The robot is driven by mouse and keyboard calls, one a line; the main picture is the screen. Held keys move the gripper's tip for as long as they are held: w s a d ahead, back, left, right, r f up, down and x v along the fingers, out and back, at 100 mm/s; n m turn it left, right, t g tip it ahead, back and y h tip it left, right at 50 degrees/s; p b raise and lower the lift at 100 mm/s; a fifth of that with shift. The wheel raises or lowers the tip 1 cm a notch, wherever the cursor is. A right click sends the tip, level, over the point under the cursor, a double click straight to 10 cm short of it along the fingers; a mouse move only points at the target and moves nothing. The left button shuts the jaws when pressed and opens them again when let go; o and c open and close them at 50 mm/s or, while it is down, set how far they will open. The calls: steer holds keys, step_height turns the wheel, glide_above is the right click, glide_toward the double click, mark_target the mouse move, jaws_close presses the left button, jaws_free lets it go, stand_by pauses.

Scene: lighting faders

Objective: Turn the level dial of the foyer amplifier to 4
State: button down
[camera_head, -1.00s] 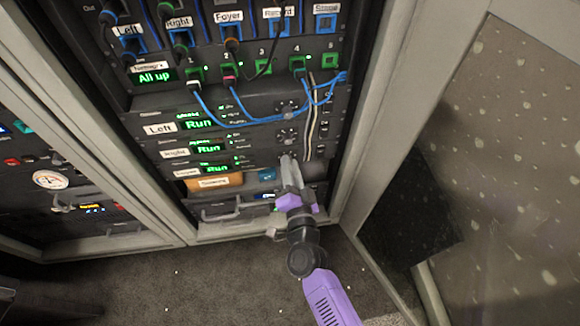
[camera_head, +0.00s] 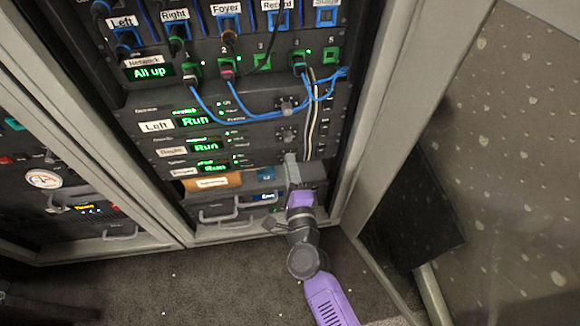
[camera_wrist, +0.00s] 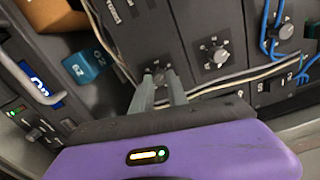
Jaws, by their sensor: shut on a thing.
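The foyer amplifier (camera_head: 215,174) is the lowest of three amplifiers in the rack, with a paper label at its left and a green "Run" display. My gripper (camera_head: 290,158) is at its right part, where the fingers hide the level dial in the head view. In the wrist view my gripper (camera_wrist: 161,82) has both fingertips around the small dark level dial (camera_wrist: 157,73), close against the panel. The dial's scale and pointer are mostly covered, so its setting cannot be read.
The right amplifier's dial (camera_wrist: 216,53) and the left amplifier's dial (camera_wrist: 286,30) are close by. Pale cables (camera_wrist: 238,77) and blue cables (camera_head: 250,119) run near the dials. Below are an orange box (camera_head: 213,182) and a drawer handle (camera_head: 218,214). An open door (camera_head: 490,160) stands right.

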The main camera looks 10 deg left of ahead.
steer(key=shift+f+m, duration=0.1)
steer(key=shift+m, duration=0.5)
steer(key=c, duration=1.3)
jaws_free()
steer(key=v, duration=0.7)
steer(key=shift+s, duration=0.4)
steer(key=shift+d, duration=0.15)
